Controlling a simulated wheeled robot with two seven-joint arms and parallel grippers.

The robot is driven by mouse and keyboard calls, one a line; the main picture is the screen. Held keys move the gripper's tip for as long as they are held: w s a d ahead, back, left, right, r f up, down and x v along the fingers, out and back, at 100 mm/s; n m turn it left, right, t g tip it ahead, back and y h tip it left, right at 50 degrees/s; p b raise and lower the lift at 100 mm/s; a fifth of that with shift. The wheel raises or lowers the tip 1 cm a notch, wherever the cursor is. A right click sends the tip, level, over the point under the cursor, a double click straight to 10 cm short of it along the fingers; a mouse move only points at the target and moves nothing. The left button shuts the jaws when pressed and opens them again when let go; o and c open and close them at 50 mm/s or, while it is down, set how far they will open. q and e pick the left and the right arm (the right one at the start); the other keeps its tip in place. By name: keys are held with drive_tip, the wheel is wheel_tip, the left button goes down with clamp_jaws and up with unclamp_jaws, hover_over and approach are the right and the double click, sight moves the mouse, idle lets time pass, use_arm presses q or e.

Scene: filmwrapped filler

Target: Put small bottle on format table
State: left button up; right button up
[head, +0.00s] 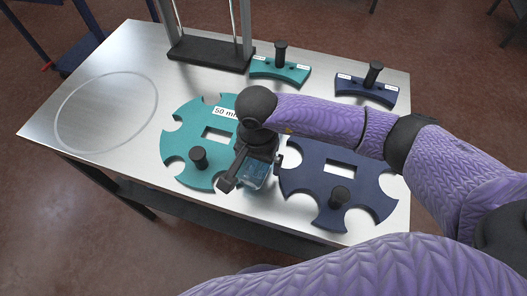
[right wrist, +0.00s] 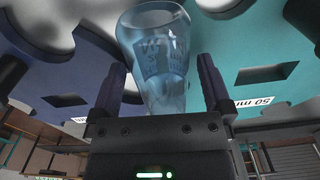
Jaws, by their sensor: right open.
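The small bottle (head: 256,176) is clear and bluish. In the head view it shows just below my right gripper (head: 253,172), at the gap between the teal and navy format discs. In the right wrist view the bottle (right wrist: 154,62) is between the two dark fingers, with a visible gap on each side. My right gripper is open around it. The format table (head: 112,58) is a shiny metal top under the discs. The gripper hides part of the bottle, and I cannot tell if its base touches the table. My left gripper is not in view.
A teal notched disc (head: 178,165) and a navy notched disc (head: 305,175) lie close on either side. Smaller teal (head: 290,73) and navy (head: 360,92) knobbed pieces lie at the back, beside a dark-based stand (head: 208,54). The table's left side, with a faint ring, is clear.

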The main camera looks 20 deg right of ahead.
drive_tip(key=shift+f, duration=0.5)
drive_tip(key=c, duration=1.3)
wheel_tip(320, 180, up, 10)
drive_tip(key=shift+r+p, duration=0.1)
drive_tip(key=shift+p, duration=0.9)
drive_tip(key=d+r+n, duration=0.6)
drive_tip(key=n, duration=0.1)
drive_tip(key=shift+s+r+n, duration=0.15)
drive_tip(key=shift+r+n, duration=0.2)
drive_tip(key=shift+n, duration=0.05)
